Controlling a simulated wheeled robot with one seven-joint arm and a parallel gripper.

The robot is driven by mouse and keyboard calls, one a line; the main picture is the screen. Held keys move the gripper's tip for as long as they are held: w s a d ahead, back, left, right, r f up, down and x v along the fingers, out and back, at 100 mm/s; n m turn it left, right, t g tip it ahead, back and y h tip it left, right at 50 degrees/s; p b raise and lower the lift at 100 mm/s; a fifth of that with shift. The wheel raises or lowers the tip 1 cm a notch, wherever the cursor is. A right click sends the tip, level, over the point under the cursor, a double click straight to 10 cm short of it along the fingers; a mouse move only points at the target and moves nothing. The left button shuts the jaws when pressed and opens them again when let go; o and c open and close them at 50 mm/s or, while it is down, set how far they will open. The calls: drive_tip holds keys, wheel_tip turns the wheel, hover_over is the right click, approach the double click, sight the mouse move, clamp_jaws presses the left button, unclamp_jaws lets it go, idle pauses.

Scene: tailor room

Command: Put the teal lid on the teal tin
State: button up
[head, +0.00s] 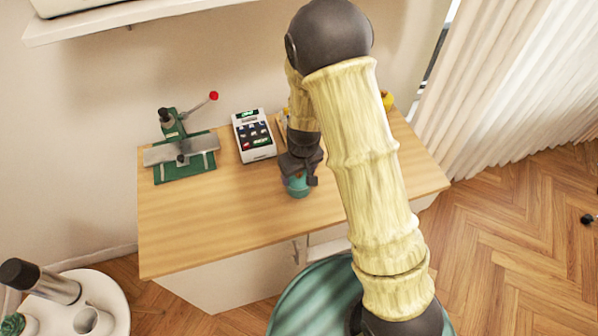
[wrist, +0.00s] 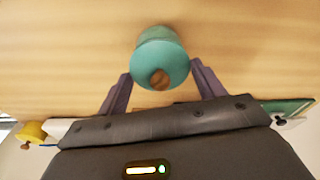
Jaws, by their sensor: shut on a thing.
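The teal lid (wrist: 158,58) has a brown knob and shows between my gripper's two fingers in the wrist view. My gripper (wrist: 160,68) is shut on the lid, one finger at each side of it. A slightly darker teal tin body (wrist: 152,34) shows just beyond the lid, roughly in line with it. In the head view the teal tin (head: 298,188) stands on the wooden table directly below my gripper (head: 300,172), which hides most of the lid. I cannot tell whether the lid is seated on the tin or just above it.
A green press (head: 183,152) with a red-knobbed lever stands at the table's back left. A card terminal (head: 254,136) is behind and left of my gripper. A yellow thing (head: 387,101) is partly hidden behind my arm. The table's front left (head: 200,225) is clear.

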sight(302, 181)
drive_tip(key=shift+f+b, duration=0.5)
drive_tip(key=shift+f, duration=0.1)
drive_tip(key=o, duration=0.7)
drive_tip(key=r+p, duration=0.6)
drive_tip(key=r, duration=0.1)
drive_tip(key=s+r+p, duration=0.1)
drive_tip(key=r+p, duration=0.1)
drive_tip(key=r, duration=0.2)
drive_tip(key=shift+s+d+p, duration=0.1)
drive_tip(key=shift+d+p, duration=0.25)
drive_tip(key=shift+p, duration=0.05)
idle(1.0)
